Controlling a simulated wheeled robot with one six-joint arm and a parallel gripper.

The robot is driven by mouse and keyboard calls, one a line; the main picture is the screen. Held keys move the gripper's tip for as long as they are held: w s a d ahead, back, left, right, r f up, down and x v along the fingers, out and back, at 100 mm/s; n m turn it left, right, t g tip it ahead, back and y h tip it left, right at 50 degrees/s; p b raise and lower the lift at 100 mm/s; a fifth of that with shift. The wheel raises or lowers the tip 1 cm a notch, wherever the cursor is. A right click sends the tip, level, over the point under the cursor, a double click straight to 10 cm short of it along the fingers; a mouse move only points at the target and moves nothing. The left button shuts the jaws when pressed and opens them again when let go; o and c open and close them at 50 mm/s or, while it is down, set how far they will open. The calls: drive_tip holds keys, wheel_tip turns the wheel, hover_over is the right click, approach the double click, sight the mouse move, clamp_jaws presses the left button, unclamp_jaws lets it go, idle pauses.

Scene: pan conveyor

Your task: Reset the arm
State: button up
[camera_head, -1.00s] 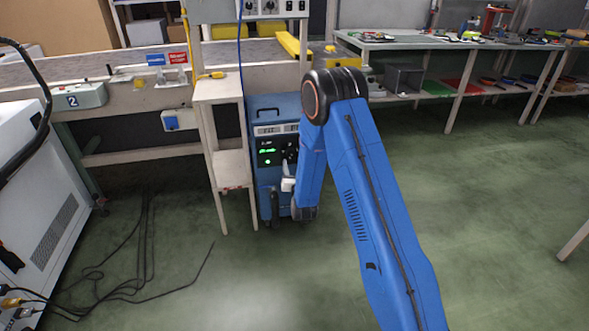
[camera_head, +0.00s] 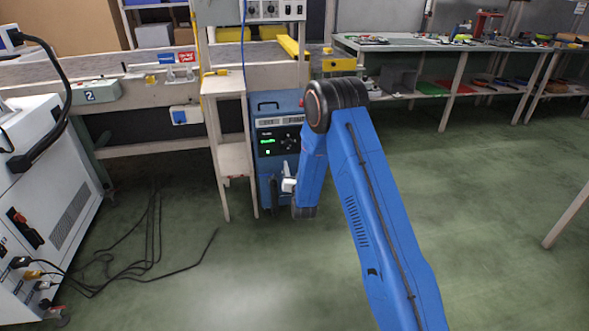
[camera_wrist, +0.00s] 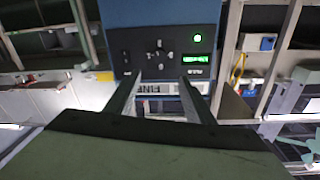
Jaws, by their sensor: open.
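My blue arm (camera_head: 375,210) is folded, with its dark elbow joint (camera_head: 335,105) raised and its forearm hanging down in the head view. My gripper (camera_wrist: 160,78) shows in the wrist view with its two fingers apart and nothing between them. In the head view the gripper is mostly hidden behind my forearm. Beyond the fingers is a blue machine (camera_head: 277,140) with a dark panel and a green display. The machine also fills the upper middle of the wrist view (camera_wrist: 160,12).
A narrow wooden stand (camera_head: 233,155) is left of the machine, by the conveyor bench (camera_head: 150,150). A white cabinet (camera_head: 40,220) stands at the left, with black cables (camera_head: 150,250) on the floor. A long workbench (camera_head: 400,45) is at the back right. Green floor there is clear.

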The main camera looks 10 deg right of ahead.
drive_tip(key=s+d+r+g+y, duration=0.1)
drive_tip(key=s+r+g, duration=0.3)
drive_tip(key=r, duration=0.9)
drive_tip(key=s+d+r+n+g, duration=0.2)
drive_tip(key=s+r, duration=0.7)
drive_tip(key=s, duration=0.5)
drive_tip(key=s+d+r+g, duration=0.1)
drive_tip(key=s+g, duration=0.1)
drive_tip(key=s, duration=1.3)
drive_tip(key=s+d+r+g, duration=0.1)
drive_tip(key=s+d+g, duration=0.1)
drive_tip(key=s, duration=1.3)
drive_tip(key=s+d+r+n+g, duration=0.1)
drive_tip(key=s+g, duration=0.2)
drive_tip(key=s, duration=1.2)
drive_tip(key=shift+d+g, duration=0.15)
drive_tip(key=shift+g, duration=0.15)
